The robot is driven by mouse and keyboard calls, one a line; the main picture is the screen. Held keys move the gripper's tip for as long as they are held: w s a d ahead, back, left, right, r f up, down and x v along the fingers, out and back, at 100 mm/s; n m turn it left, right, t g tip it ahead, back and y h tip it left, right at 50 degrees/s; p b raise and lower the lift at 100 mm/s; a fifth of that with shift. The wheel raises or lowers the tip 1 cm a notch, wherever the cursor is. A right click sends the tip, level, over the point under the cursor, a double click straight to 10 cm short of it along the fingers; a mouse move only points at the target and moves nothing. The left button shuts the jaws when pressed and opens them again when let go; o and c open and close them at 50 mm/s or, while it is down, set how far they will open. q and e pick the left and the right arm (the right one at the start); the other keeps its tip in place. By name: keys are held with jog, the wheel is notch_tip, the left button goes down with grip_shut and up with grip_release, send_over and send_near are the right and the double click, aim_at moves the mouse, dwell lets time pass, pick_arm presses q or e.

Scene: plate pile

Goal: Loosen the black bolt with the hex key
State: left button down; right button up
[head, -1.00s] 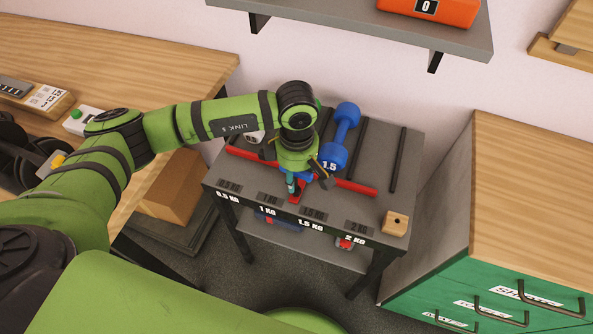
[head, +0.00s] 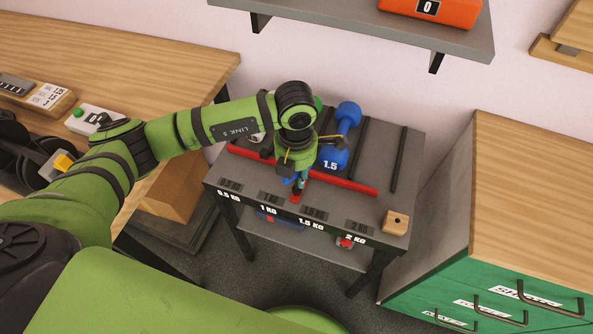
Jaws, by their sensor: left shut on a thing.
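My left gripper (head: 298,171) hangs over the front middle of the small dark table (head: 365,207), pointing down. It is shut on a small teal and blue thing (head: 301,184), mostly hidden by the fingers; I cannot tell whether this is the hex key. Its lower end is close over the short red bar (head: 297,196); I cannot tell if they touch. A wooden block (head: 396,223) with a dark spot on top sits at the table's front right corner. I cannot tell if that spot is the black bolt. My right gripper is out of view.
A blue 1.5 dumbbell (head: 341,135) lies just right of my gripper. A long red bar (head: 345,184) crosses the table behind the labels. A grey shelf (head: 340,26) overhangs at the back; a green-fronted cabinet (head: 500,290) stands right and a wooden bench (head: 160,55) left.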

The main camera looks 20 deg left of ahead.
pick_arm(q)
jog(key=n, duration=0.4)
jog(key=shift+s+n+p, duration=0.1)
jog(key=shift+n+p, duration=0.2)
jog(key=c, duration=1)
grip_release()
jog(key=shift+o, duration=0.2)
jog(key=shift+r, duration=0.55)
notch_tip(320, 180, up, 11)
jog(key=shift+d, duration=0.1)
